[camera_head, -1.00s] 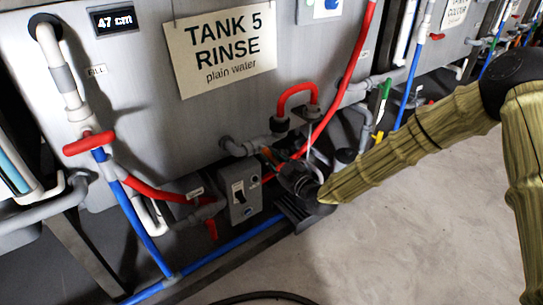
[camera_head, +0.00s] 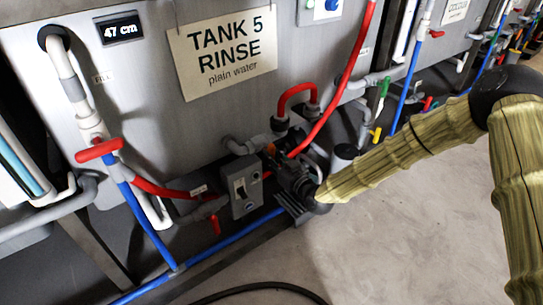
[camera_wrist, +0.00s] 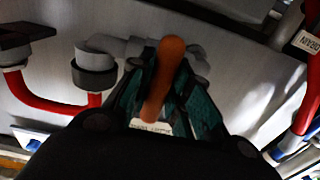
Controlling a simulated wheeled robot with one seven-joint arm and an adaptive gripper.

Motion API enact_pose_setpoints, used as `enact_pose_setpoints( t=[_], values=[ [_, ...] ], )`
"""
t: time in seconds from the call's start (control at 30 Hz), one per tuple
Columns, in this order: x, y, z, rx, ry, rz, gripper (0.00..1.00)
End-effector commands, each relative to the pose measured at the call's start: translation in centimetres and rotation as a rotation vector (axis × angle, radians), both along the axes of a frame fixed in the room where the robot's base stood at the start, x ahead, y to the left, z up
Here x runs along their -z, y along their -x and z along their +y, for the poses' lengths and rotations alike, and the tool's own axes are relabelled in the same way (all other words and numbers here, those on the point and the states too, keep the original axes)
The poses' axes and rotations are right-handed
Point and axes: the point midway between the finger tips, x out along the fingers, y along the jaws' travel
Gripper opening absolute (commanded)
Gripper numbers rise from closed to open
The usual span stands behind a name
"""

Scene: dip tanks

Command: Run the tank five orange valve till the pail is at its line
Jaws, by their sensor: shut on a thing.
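The orange valve handle (camera_wrist: 165,75) lies between the fingers of my gripper (camera_wrist: 165,90) in the wrist view, and the gripper is shut on it. In the head view my gripper (camera_head: 283,168) is at the grey pipework low on the front of tank five (camera_head: 150,110), with only a small bit of the orange handle (camera_head: 270,149) showing. The tank bears a sign (camera_head: 222,52) reading TANK 5 RINSE, plain water, and a display (camera_head: 119,28) reading 47 cm. I cannot make out the pail, its line or any flowing water.
A red-handled valve (camera_head: 98,150) is on the left pipe. A grey switch box (camera_head: 243,187) stands just left of my gripper. Red hose (camera_head: 345,80) and blue pipe (camera_head: 235,243) run close by. A dark hose (camera_head: 265,288) lies on the floor; the floor at right is clear.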

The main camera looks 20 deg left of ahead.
Motion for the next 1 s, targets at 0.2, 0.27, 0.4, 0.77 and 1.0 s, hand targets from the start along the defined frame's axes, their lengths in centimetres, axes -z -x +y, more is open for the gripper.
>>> enact_pose_setpoints(
  t=[0.2,0.27,0.4,0.77,1.0],
  values=[
    [0.0,-0.1,-0.1,0.003,-0.004,0.006,0.00],
    [0.0,-0.1,-0.1,0.003,-0.004,0.006,0.00],
    [0.0,-0.1,-0.1,0.003,-0.004,0.005,0.27],
    [0.0,0.0,0.0,0.000,-0.003,0.004,0.41],
    [0.0,0.9,-1.3,0.000,-0.003,0.004,0.41]
  ],
)
